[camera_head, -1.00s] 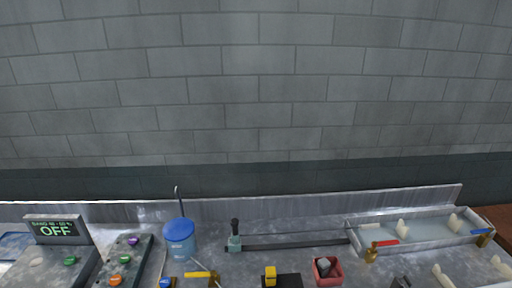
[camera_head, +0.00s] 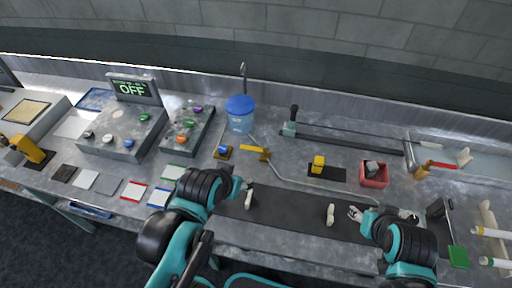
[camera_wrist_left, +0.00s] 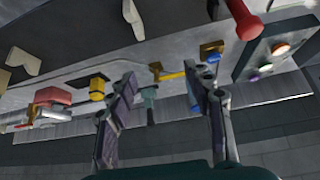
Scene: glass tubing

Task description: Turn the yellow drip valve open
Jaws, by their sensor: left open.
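In the left wrist view the yellow lever (camera_wrist_left: 172,76) shows between my open fingers, farther off. My left gripper (camera_head: 241,182) is open and empty, in front of the valve and apart from it in the head view. The left wrist view shows its two fingers (camera_wrist_left: 164,84) spread wide. My right gripper (camera_head: 382,213) is at the front right near the black mat, its fingers apart and seemingly empty.
A blue-knobbed valve (camera_head: 222,151) stands left of the yellow one. Thin tubing runs right from the valve. A yellow block (camera_head: 318,164), a red box (camera_head: 374,174) and a teal clamp stand (camera_head: 290,127) stand around. Control panels (camera_head: 124,134) are left; the black mat (camera_head: 285,209) lies in front.

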